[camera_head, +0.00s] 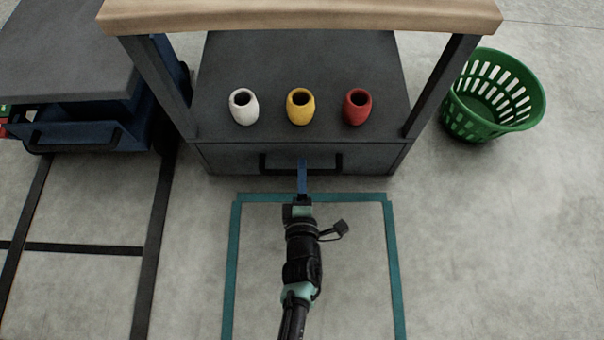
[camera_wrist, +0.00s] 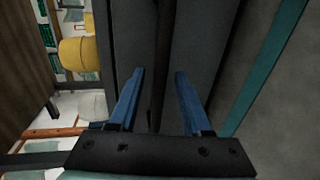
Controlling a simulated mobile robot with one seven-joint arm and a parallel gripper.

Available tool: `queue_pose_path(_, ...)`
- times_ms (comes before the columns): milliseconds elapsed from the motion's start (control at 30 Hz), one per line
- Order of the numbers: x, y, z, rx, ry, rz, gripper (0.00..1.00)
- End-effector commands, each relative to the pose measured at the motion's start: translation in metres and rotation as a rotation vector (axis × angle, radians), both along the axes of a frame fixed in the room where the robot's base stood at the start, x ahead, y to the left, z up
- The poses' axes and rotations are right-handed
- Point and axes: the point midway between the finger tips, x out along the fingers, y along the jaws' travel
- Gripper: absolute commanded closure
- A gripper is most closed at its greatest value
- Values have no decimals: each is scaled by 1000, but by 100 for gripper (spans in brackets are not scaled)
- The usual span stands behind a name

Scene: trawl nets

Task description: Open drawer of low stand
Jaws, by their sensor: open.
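The low stand has a dark grey surface (camera_head: 300,65) with a drawer front (camera_head: 230,160) below it. The drawer looks shut, its front flush under the surface. A black bar handle (camera_head: 327,170) runs across the middle of the front; it also shows in the wrist view (camera_wrist: 164,45). My gripper (camera_head: 303,163) is at the middle of the handle, with blue fingers pointing to the drawer. In the wrist view my gripper (camera_wrist: 160,73) is open, one finger on each side of the bar. Contact between fingers and bar is not visible.
White (camera_head: 243,107), yellow (camera_head: 300,106) and red (camera_head: 357,107) pots stand on the surface. A wooden top (camera_head: 300,15) overhangs on dark posts. A blue-grey cart (camera_head: 75,60) is at left, a green basket (camera_head: 492,95) at right.

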Motion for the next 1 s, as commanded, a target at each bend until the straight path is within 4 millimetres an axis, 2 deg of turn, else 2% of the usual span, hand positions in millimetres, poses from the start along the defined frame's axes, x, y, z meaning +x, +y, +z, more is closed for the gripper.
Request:
queue_pose_path(167, 10, 0, -3, -1, 0, -1, 51)
queue_pose_path(433, 11, 0, -2, 0, 1, -1, 51)
queue_pose_path(467, 11, 0, -2, 0, 1, -1, 53)
queue_pose_path(700, 11, 0, -2, 0, 0, -1, 96)
queue_pose_path(733, 11, 0, -2, 0, 0, -1, 100)
queue_pose_path(1000, 11, 0, -2, 0, 0, 0, 100)
